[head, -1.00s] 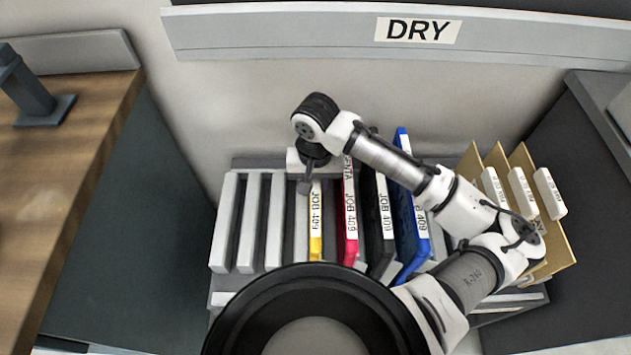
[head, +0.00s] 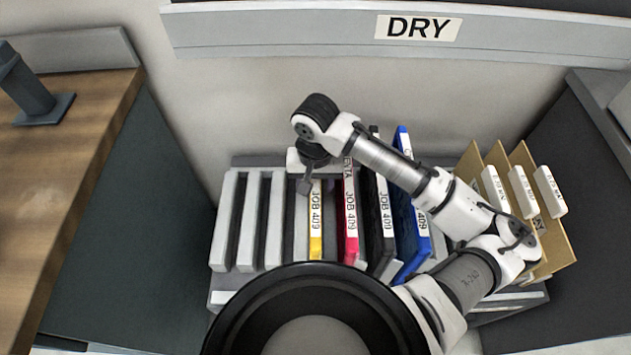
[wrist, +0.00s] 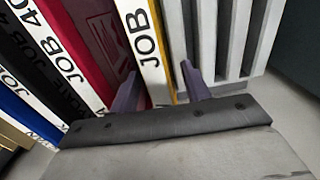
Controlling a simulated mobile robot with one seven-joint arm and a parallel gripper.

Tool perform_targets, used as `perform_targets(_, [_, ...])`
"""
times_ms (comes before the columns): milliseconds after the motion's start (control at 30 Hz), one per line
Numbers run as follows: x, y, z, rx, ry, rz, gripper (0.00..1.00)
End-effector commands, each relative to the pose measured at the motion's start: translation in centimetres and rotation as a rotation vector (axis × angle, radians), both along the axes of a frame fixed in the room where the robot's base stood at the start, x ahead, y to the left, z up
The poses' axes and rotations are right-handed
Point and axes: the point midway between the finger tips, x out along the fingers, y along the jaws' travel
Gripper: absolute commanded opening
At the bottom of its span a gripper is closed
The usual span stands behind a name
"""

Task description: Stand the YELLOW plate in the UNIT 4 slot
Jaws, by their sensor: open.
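The yellow plate (head: 316,222) stands upright in the grey rack, with a white "JOB 409" label on its edge. My gripper (head: 305,186) is over the far end of it. In the wrist view my gripper (wrist: 160,84) is open, with one dark finger on each side of the yellow plate (wrist: 160,88); I cannot tell whether either finger touches it. The lower part of the plate is hidden. No "UNIT 4" marking shows in either view.
Red (head: 350,215), black (head: 381,225) and blue (head: 411,220) plates stand right of the yellow one. Pale dividers (head: 248,222) with empty gaps are on the left. Tan folders (head: 522,165) stand at the right. A "DRY" rail (head: 300,35) crosses the back wall.

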Motion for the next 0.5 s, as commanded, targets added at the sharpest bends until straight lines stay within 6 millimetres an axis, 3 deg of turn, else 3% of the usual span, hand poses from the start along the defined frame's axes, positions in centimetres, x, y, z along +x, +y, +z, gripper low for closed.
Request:
perform_targets(233, [0.1, 0.1, 1.7, 0.001, -0.002, 0.002, 0.47])
perform_targets(500, [0.1, 0.1, 7.7, 0.001, -0.003, 0.003, 0.47])
